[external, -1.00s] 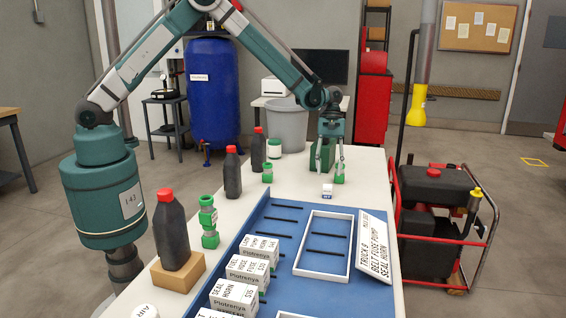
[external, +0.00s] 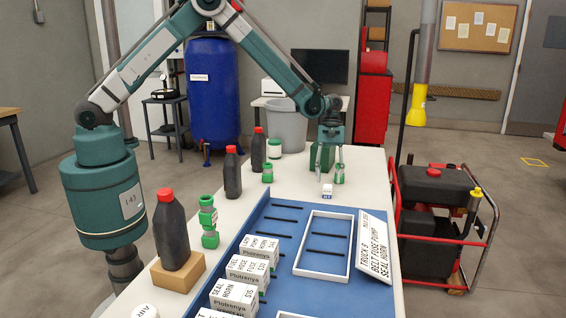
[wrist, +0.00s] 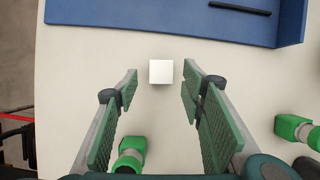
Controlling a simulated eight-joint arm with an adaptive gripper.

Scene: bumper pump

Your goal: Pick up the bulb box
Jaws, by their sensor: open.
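A small white box (external: 327,188) with a blue lower edge, which looks like the bulb box, stands on the white tabletop beyond the blue tray. In the wrist view its plain white top (wrist: 161,71) lies just ahead of the fingertips, centred between them. My gripper (external: 329,179) points down at the far part of the table, close behind the box. In the wrist view my gripper (wrist: 161,85) is open and empty, with a finger on each side. I cannot tell the exact height of the fingertips above the table.
Green fittings (external: 339,174) (wrist: 297,130) stand near my gripper. The blue tray (external: 285,238) holds a white frame (external: 322,273), labelled boxes (external: 247,270) and a tilted sign (external: 370,246). Dark red-capped bottles (external: 232,175) stand at left.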

